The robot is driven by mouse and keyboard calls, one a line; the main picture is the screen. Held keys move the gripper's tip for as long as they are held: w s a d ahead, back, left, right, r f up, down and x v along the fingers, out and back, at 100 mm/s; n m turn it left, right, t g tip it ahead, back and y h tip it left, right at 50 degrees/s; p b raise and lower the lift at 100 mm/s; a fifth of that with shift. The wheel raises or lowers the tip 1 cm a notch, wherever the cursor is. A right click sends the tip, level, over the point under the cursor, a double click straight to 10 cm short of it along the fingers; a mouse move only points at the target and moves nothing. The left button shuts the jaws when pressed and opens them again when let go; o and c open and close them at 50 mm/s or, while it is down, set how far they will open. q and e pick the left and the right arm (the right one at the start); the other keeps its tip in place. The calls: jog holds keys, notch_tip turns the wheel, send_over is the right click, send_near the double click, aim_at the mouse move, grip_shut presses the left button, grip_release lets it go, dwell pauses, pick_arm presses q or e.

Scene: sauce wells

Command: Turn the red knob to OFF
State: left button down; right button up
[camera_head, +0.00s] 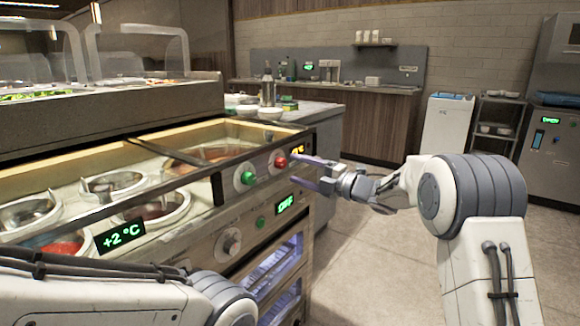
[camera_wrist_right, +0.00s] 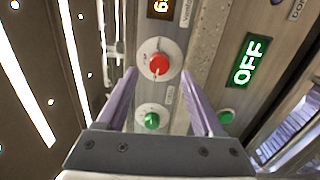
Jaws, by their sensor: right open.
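The red knob (camera_head: 281,162) sits on a pale round dial on the front panel of the sauce counter, at its right end. It also shows in the right wrist view (camera_wrist_right: 159,64), ahead of and between my finger tips. My right gripper (camera_head: 306,172) is open and empty, just right of the red knob; its purple fingers show in the wrist view (camera_wrist_right: 158,95). I cannot tell if they touch the dial. A green knob (camera_head: 248,177) is left of the red one, and shows between the fingers in the wrist view (camera_wrist_right: 152,120). My left gripper is out of view.
A green "OFF" display (camera_head: 285,204) and a small green button (camera_head: 260,222) are below the knobs. A grey knob (camera_head: 229,241) is lower left. Sauce wells (camera_head: 113,184) fill the counter top. The floor to the right (camera_head: 350,260) is clear.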

jog(key=v, duration=0.6)
jog(key=shift+s+d+p, duration=0.25)
jog(key=shift+d+p, duration=0.1)
jog(key=shift+p, duration=0.05)
